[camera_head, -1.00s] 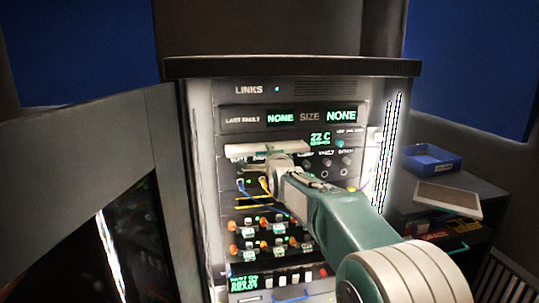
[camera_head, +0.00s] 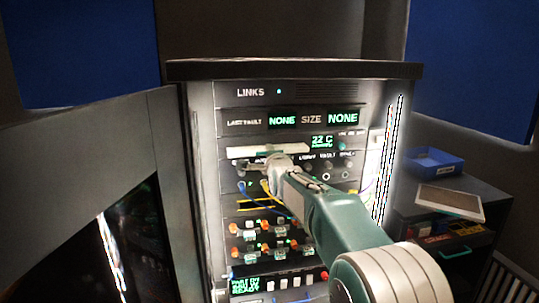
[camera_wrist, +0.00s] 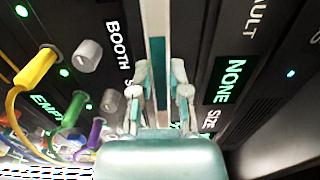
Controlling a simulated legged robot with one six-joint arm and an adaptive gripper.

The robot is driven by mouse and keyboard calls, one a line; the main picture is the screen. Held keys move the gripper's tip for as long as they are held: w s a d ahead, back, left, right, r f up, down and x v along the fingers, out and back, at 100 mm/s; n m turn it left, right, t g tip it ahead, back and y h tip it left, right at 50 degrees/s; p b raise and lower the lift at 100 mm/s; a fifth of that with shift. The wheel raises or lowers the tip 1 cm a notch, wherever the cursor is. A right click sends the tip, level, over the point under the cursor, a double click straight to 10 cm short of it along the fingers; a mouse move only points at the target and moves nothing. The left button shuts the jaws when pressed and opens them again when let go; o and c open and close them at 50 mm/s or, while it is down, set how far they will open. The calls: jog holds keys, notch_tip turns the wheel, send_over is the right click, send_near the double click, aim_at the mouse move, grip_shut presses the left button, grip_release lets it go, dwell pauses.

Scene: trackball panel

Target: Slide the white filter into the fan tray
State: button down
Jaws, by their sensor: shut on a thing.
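The white filter (camera_head: 250,151) is a flat, thin panel, roughly level, at the front of the rack just below the top display row. My gripper (camera_head: 281,163) is shut on its near edge, right of its middle. In the wrist view the filter is a pale edge-on strip (camera_wrist: 155,18) running up from between the fingers of my gripper (camera_wrist: 160,95). The fan tray opening is hidden behind the filter and gripper. I cannot tell whether the filter's far edge is inside it.
The rack has a display row (camera_head: 295,119) above and cables, knobs and switches (camera_head: 260,240) below. Yellow (camera_wrist: 35,70), green and purple plugs stick out beside the gripper. A side cabinet at right holds a blue bin (camera_head: 433,162) and a light framed panel (camera_head: 450,201).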

jog(key=c, duration=0.5)
grip_release()
jog(key=shift+c, duration=0.2)
jog(key=v, duration=1.1)
jog(key=shift+s+f, duration=0.15)
jog(key=shift+s, duration=0.2)
jog(key=shift+d, duration=0.1)
jog(key=s+d+f+n+g+h, duration=0.2)
jog(key=s+d+n+g, duration=0.1)
jog(key=s+d, duration=0.4)
jog(key=s+d+f+n+g+h, duration=0.15)
jog(key=s+d+n, duration=0.25)
jog(key=s, duration=0.5)
jog(key=s+d+f+n+g, duration=0.2)
jog(key=s+f, duration=0.2)
jog(key=s, duration=0.3)
jog(key=s+d+f+n+g+h, duration=0.1)
jog(key=s+d+f+n+g, duration=0.1)
jog(key=s, duration=0.6)
jog(key=s+d+f+n+g, duration=0.3)
jog(key=s+f, duration=0.3)
jog(key=s, duration=0.2)
jog(key=shift+n, duration=0.4)
